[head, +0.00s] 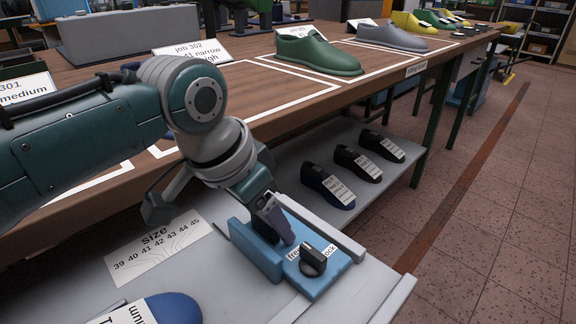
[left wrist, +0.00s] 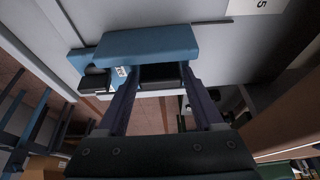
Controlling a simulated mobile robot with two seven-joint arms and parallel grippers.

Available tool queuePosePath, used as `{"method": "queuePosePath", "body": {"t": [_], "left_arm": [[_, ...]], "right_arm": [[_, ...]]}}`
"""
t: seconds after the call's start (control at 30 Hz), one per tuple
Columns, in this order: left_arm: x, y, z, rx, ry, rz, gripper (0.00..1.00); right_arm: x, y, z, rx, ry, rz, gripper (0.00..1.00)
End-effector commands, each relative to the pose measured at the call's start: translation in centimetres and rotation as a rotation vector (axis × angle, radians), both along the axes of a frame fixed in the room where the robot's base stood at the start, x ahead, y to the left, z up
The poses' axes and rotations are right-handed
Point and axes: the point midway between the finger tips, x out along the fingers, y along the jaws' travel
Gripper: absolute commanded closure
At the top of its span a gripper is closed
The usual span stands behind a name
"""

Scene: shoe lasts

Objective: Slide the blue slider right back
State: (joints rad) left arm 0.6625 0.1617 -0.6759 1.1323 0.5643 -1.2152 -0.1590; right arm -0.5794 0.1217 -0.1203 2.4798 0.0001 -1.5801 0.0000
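The blue slider (head: 318,276) sits on a grey rail at the front of the bench, with an upright blue block (head: 255,250) on its left side. A black knob (head: 313,260) stands on it beside a label reading "lock", partly covered. My left gripper (head: 277,222) reaches down at the slider's upright block. In the left wrist view, its two fingers (left wrist: 160,75) are apart, one on each side of a black part (left wrist: 162,77) under the blue block (left wrist: 160,43). I cannot tell whether both fingers press on it. My right gripper is not in view.
A size card (head: 155,247) lies left of the rail, and a blue last (head: 172,307) lies in front. Several dark lasts (head: 328,187) lie on the lower shelf behind. A green last (head: 317,53) stands on the wooden table. The floor on the right is clear.

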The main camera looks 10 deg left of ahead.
Motion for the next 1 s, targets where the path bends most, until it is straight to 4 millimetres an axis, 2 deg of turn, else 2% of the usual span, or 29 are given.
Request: {"method": "queuePosePath", "body": {"t": [0.03,0.17,0.47,0.57,0.8,1.0], "left_arm": [[0.0,0.0,0.0,-0.001,0.001,0.000,0.24],[0.0,0.0,0.0,-0.001,0.001,0.000,0.10],[-0.1,0.1,0.4,-0.001,0.001,0.000,0.10],[-0.4,0.3,1.6,-0.003,0.000,0.000,0.10],[-1.8,1.4,6.1,-0.001,-0.002,-0.002,0.10],[-2.7,2.1,8.7,-0.002,-0.001,-0.001,0.10]], "right_arm": [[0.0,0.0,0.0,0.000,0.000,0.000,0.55],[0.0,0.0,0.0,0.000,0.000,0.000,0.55],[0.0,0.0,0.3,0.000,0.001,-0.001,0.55],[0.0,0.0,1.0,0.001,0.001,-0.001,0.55],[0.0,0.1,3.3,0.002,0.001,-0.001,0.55],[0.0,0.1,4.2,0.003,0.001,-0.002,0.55]]}}
